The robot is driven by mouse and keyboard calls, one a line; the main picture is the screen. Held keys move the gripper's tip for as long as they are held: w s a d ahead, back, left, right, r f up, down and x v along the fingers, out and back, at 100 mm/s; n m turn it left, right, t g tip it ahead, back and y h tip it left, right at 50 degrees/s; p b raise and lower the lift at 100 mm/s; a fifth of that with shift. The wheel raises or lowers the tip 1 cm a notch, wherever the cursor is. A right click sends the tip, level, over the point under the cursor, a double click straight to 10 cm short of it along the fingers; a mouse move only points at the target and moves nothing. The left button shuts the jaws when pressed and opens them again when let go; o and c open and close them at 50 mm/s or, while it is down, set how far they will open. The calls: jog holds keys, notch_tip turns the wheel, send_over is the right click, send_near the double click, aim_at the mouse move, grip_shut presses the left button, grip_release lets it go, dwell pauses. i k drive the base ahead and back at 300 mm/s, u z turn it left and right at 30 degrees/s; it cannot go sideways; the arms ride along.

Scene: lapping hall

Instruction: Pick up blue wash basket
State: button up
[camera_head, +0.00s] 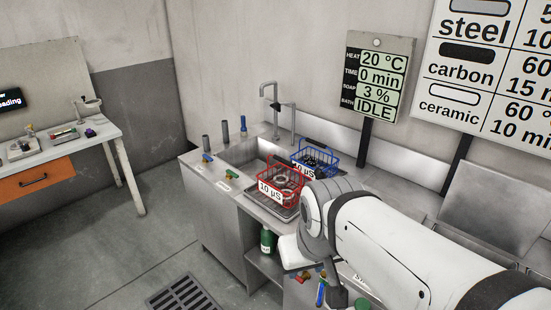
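The blue wash basket (319,161) is a wire basket with dark contents and a white label, at the right end of the sink area on the steel counter. The red wash basket (278,186) stands in front of it and to its left, with rings inside and a white label, on a tray. The red basket and my arm hide part of the blue basket's lower front. My white arm reaches in from the lower right, its near links just right of the baskets. My gripper's fingers cannot be made out.
A sink (245,152) with a tall tap (270,103) lies left of the baskets. A display panel (379,85) stands behind the counter. A green bottle (267,240) is on the shelf below. A side table (95,132) holds small items at left. The floor between is clear around a drain grate (186,294).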

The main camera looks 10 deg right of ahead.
aim_at(308, 172)
jog(key=u, duration=1.4)
jog(key=i, duration=2.45)
jog(key=z, duration=1.3)
jog(key=k, duration=0.1)
jog(key=z, duration=1.95)
jog(key=i, duration=1)
jog(key=z, duration=0.05)
